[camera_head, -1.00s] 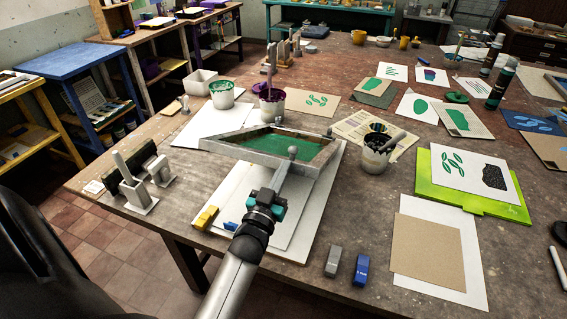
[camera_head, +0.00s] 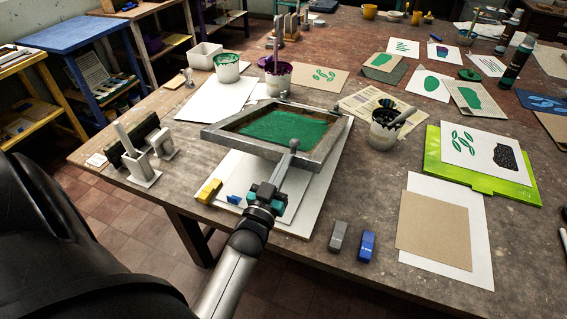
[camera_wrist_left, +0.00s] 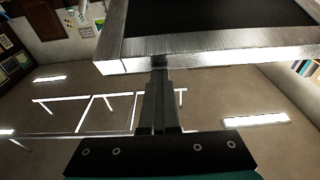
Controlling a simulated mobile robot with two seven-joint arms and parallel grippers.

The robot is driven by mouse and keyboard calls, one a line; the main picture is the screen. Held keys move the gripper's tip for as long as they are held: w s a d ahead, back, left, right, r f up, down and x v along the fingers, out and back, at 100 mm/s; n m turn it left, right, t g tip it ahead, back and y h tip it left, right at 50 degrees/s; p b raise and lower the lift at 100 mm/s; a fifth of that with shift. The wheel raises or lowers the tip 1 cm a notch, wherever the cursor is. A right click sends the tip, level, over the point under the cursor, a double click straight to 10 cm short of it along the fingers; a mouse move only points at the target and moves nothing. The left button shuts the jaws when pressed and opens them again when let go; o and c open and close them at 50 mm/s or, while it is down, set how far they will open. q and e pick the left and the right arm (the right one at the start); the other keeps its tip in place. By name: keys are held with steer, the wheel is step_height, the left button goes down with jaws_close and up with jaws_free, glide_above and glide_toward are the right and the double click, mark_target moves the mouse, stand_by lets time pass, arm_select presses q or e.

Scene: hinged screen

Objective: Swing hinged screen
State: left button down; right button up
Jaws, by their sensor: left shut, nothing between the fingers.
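The hinged screen is a grey frame (camera_head: 225,140) with green ink on its mesh (camera_head: 285,127), in the middle of the head view. It is tilted, with its near edge raised above a pale baseboard (camera_head: 305,228). My left gripper (camera_head: 293,150) is shut and empty at the near edge. In the left wrist view, which looks up toward the ceiling, the shut fingers (camera_wrist_left: 160,85) reach to the frame's near bar (camera_wrist_left: 210,48). The dark underside of the mesh shows beyond the bar. Whether fingers and bar touch is unclear. My right gripper is not in view.
Yellow (camera_head: 209,190), grey (camera_head: 338,236) and blue (camera_head: 366,246) blocks lie near the table's front. A dark ink pot (camera_head: 384,135) stands right of the screen. A purple pot (camera_head: 276,82) and a green one (camera_head: 227,70) stand behind. Brown card (camera_head: 435,228) lies at right.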

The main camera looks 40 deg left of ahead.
arm_select(q)
step_height(320, 180, down, 6)
steer(key=s+d+b, duration=0.1)
steer(key=s+b, duration=0.1)
steer(key=b, duration=0.8)
glide_above(279, 227)
steer(key=w, duration=0.1)
step_height(279, 227, down, 7)
steer(key=shift+w+f, duration=0.1)
steer(key=shift+f, duration=0.45)
steer(key=shift+s+a+r, duration=0.1)
steer(key=shift+s, duration=0.1)
steer(key=shift+s+f+b, duration=0.2)
steer(key=shift+f+b, duration=0.65)
steer(key=shift+f, duration=0.25)
steer(key=shift+s+f+b, duration=0.15)
steer(key=shift+f+b, duration=0.65)
steer(key=shift+f, duration=0.25)
steer(key=shift+r, duration=0.1)
